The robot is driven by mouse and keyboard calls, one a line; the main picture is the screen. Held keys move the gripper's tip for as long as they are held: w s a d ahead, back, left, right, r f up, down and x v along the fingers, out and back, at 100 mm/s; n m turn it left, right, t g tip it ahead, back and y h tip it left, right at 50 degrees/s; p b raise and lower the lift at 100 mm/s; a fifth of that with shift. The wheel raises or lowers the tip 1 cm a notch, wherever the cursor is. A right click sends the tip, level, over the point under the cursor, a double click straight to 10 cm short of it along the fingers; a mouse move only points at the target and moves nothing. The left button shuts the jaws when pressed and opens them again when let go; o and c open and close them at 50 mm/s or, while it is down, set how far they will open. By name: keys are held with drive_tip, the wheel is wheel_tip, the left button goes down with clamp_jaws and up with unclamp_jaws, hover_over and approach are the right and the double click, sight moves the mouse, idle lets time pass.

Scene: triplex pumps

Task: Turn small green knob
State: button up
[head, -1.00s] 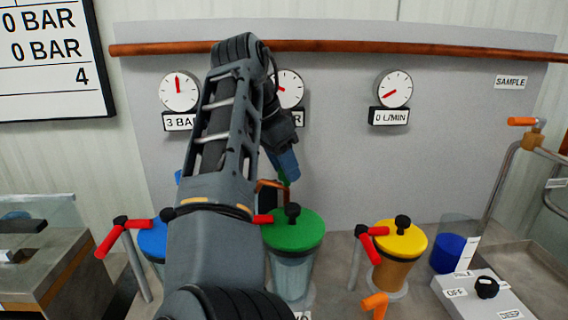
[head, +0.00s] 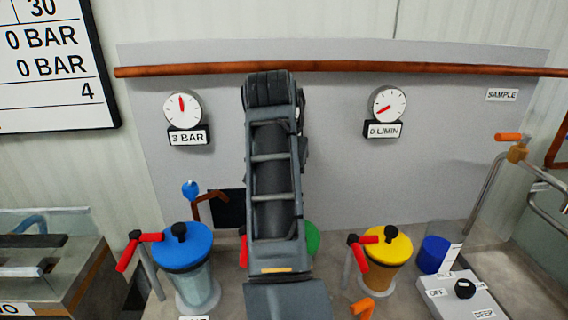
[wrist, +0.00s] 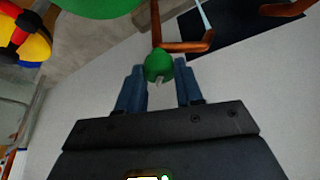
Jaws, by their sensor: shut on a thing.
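The small green knob (wrist: 158,66) sits on an orange-brown pipe (wrist: 180,45) in the wrist view, between the two blue fingers of my gripper (wrist: 160,78). My gripper is shut on it; contact on each side is hard to make out. In the head view my arm hides the gripper and the small knob. The green-lidded pump (head: 312,238) is mostly behind my arm there. Its green lid also shows at the top of the wrist view (wrist: 100,6).
A blue-lidded pump (head: 183,245) with a small blue knob (head: 190,189) behind it stands left of my arm. A yellow-lidded pump (head: 388,248) and a switch box (head: 475,298) stand right. Red-handled levers stick out beside the pumps. Gauges hang on the back panel (head: 345,165).

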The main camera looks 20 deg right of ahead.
drive_tip(key=n+p, duration=0.1)
drive_tip(key=n+y+p, duration=0.1)
drive_tip(key=n+p, duration=0.2)
drive_tip(key=shift+s+d+r+n+t+y, duration=0.1)
drive_tip(key=shift+d+r+n+t+y, duration=0.05)
drive_tip(key=shift+r+n+t+y, duration=0.2)
drive_tip(key=shift+f+n+t+y+p, duration=0.15)
drive_tip(key=shift+n+y+p, duration=0.35)
drive_tip(key=shift+n, duration=0.5)
drive_tip(key=shift+f+n+t+y+p, duration=0.15)
drive_tip(key=shift+n+y+p, duration=0.1)
drive_tip(key=shift+n+p, duration=0.55)
drive_tip(key=shift+n, duration=0.35)
drive_tip(key=o, duration=1)
drive_tip(key=shift+v, duration=3.85)
